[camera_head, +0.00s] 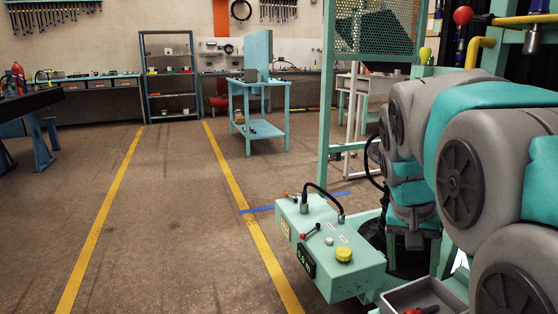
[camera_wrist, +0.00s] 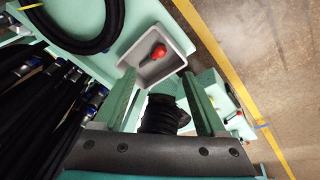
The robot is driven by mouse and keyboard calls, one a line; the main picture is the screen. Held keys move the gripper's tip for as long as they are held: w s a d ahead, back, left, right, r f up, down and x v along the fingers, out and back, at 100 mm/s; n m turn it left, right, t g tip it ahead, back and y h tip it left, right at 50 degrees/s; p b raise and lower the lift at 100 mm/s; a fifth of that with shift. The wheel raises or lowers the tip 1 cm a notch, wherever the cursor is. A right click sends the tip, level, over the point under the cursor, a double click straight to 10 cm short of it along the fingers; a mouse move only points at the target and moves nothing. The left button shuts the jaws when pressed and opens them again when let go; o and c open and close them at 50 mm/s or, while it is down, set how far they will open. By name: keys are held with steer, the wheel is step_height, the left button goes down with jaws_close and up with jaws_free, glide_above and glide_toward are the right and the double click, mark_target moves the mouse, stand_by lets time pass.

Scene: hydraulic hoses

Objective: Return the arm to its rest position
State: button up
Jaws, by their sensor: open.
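My arm (camera_head: 470,180), grey and teal, is folded at the right of the head view, in front of a teal frame. My gripper (camera_wrist: 158,80) shows in the wrist view with its two pale green fingers apart. A black, ribbed-looking thing (camera_wrist: 160,118) shows between and beyond the fingers. I cannot tell how far below them it is, and nothing is seen clamped. In the head view the fingertips cannot be made out clearly.
A grey tray (camera_wrist: 184,42) holds a red-handled item (camera_wrist: 158,51). A green control box (camera_head: 330,250) with a yellow knob stands left of my arm. Black hoses (camera_wrist: 45,110) lie left in the wrist view. Open floor (camera_head: 180,220) lies to the left.

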steer(key=s+a+f+n+g+y, duration=0.1)
steer(key=s+a+f+n, duration=0.1)
steer(key=s+a+f, duration=0.2)
steer(key=s+a+f+n+g+y, duration=0.1)
steer(key=s+a+f, duration=0.4)
steer(key=s+f, duration=0.6)
steer(key=s+n+g, duration=0.1)
steer(key=s+n, duration=0.1)
steer(key=s, duration=0.6)
steer(key=shift+s+a+f+n+y, duration=0.15)
steer(key=shift+f+n+y, duration=0.15)
steer(key=shift+y, duration=0.1)
